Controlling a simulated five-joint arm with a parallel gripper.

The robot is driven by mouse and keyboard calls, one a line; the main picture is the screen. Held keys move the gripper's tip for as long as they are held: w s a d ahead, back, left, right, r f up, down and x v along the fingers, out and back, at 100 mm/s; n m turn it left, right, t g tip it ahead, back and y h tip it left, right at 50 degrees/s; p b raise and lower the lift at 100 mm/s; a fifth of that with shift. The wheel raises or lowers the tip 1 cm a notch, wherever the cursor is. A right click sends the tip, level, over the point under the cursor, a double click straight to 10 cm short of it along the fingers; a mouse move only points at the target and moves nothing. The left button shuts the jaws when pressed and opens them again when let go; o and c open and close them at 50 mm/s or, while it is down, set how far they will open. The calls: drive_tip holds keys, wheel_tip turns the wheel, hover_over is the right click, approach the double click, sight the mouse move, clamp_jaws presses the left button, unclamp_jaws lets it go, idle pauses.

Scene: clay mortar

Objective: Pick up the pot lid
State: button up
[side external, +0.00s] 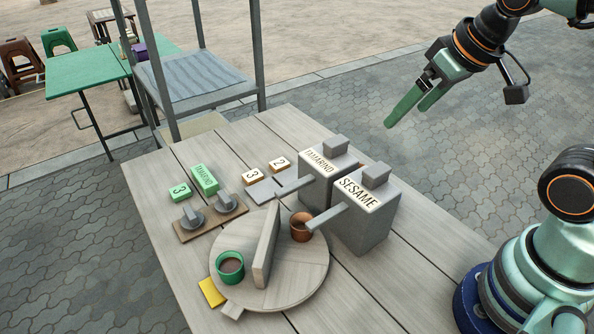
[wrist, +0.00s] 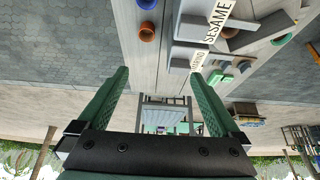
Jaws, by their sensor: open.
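My gripper (side external: 405,107) is open and empty, high at the upper right, well apart from the table. In the wrist view its two green fingers (wrist: 160,73) are spread with nothing between them. I cannot clearly identify a pot lid in either view. A brown clay pot (side external: 301,226) stands open-topped on the round wooden board (side external: 300,278), under the spout of the SESAME box. A green cup (side external: 230,266) with brown contents stands on the same board, beyond an upright wooden divider (side external: 266,245).
Green and tan number blocks (side external: 205,179) lie behind. A yellow block (side external: 211,292) lies at front left. A metal frame rises behind the table.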

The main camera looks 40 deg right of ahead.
drive_tip(key=n+g+y, duration=0.2)
drive_tip(key=n, duration=1.6)
hover_over(226, 197)
drive_tip(key=s+d, duration=0.1)
drive_tip(key=s, duration=0.1)
wheel_tip(226, 197, down, 17)
drive_tip(key=shift+x, duration=3.2)
drive_tip(key=c, duration=1.4)
